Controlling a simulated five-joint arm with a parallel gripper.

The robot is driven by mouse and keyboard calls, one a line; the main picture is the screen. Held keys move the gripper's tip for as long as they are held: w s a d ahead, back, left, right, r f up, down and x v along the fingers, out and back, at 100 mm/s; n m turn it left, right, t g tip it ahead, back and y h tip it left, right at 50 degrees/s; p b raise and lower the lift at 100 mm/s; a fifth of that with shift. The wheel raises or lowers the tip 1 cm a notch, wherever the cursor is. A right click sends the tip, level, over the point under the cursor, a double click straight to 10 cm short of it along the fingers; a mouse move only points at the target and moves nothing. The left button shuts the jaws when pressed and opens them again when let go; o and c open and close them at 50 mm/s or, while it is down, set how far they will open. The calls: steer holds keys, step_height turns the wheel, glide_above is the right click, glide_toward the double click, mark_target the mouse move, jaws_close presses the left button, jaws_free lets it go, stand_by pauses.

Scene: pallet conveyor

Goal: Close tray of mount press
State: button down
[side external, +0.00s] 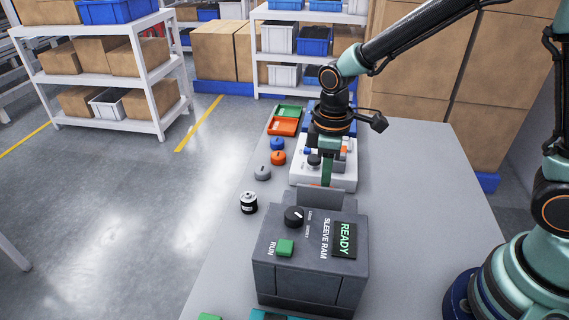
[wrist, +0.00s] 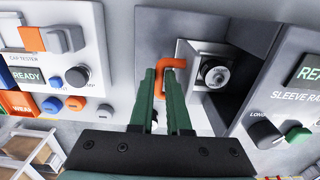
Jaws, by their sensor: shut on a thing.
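In the wrist view, the mount press appears to be the grey housing (wrist: 145,22) between the two labelled machines. An orange handle (wrist: 167,64) stands at its front, next to a box-like grey tray (wrist: 187,50). A round metal part (wrist: 215,73) sits inside the box's opening, beside a dark recess. My gripper (wrist: 160,76) is shut on the orange handle, its two green fingers on it. In the side external view my gripper (side external: 328,172) points down behind the front machine. The handle and tray are hidden there.
The sleeve ram (side external: 310,245) stands in front, reading READY. It shows at right in the wrist view (wrist: 295,105). The cap tester (wrist: 55,95) is at left. Coloured caps (side external: 277,157) and a black-and-white cylinder (side external: 249,203) lie along the table's left edge. Trays (side external: 284,126) lie behind.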

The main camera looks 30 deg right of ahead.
mark_target(322, 204)
steer(key=s+a, duration=0.5)
steer(key=shift+a, duration=0.1)
steer(key=c, duration=1.2)
jaws_free()
steer(key=shift+o, duration=0.2)
steer(key=shift+r, duration=0.1)
step_height(322, 204, up, 12)
steer(key=s+d+r+m+t, duration=0.1)
steer(key=d+m+t, duration=0.1)
steer(key=d+m, duration=0.2)
steer(key=s+d+r+m+t, duration=0.1)
steer(key=d+m+t, duration=0.2)
steer(key=d, duration=0.8)
steer(key=shift+s+d+r+m+t, duration=0.15)
steer(key=shift+s+r+m+t, duration=0.2)
steer(key=shift+m, duration=0.65)
